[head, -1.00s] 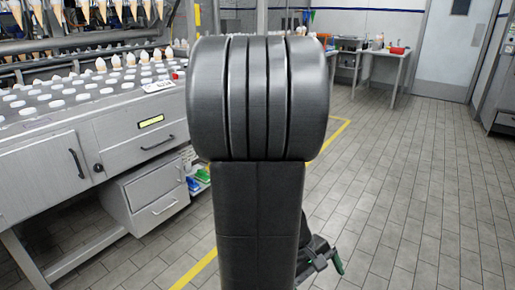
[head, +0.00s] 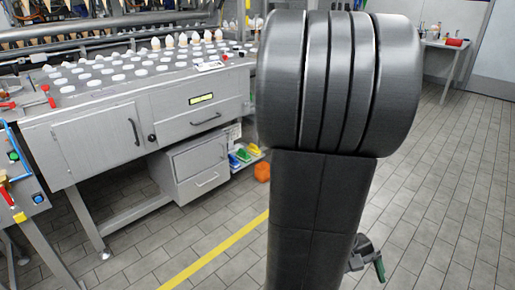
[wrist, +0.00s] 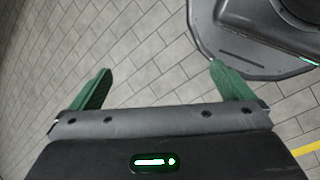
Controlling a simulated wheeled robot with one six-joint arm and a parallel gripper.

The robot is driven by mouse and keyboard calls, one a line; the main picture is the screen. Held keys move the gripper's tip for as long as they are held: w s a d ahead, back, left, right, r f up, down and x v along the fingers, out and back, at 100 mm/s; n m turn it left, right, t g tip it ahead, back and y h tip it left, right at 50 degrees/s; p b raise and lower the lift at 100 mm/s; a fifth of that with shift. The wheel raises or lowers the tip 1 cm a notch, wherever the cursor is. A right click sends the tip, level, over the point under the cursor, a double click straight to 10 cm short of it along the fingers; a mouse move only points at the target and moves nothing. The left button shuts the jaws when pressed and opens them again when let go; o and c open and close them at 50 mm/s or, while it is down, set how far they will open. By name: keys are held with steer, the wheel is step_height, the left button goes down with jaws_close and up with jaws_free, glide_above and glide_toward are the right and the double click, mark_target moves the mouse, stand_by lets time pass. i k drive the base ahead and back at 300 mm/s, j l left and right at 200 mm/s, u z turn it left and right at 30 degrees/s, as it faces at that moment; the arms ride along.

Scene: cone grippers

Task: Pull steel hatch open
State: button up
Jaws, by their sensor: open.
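The steel hatch (head: 88,145) is a flat grey door at the left of the machine's front, with an upright black handle (head: 134,132) near its right edge. It looks shut. My gripper shows in the wrist view (wrist: 164,85) with two green fingers wide apart and nothing between them, above the tiled floor. In the head view, part of my gripper (head: 379,268) shows low beside my arm, well to the right of the hatch and apart from it. The hatch is not in the wrist view.
Right of the hatch is a drawer front (head: 205,118), with a lower drawer unit (head: 200,172) below. An orange object (head: 262,172) lies near it. A blue-railed frame (head: 22,165) stands at the left edge. Tiled floor with a yellow line (head: 215,252) is clear in front.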

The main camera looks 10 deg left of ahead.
mark_target(188, 163)
steer(key=i+j, duration=0.25)
steer(key=i, duration=0.15)
steer(key=i+j, duration=0.3)
steer(key=i, duration=0.15)
steer(key=i+j+u, duration=0.1)
steer(key=i+j, duration=0.15)
steer(key=i, duration=0.15)
steer(key=i+j, duration=0.25)
steer(key=i, duration=0.2)
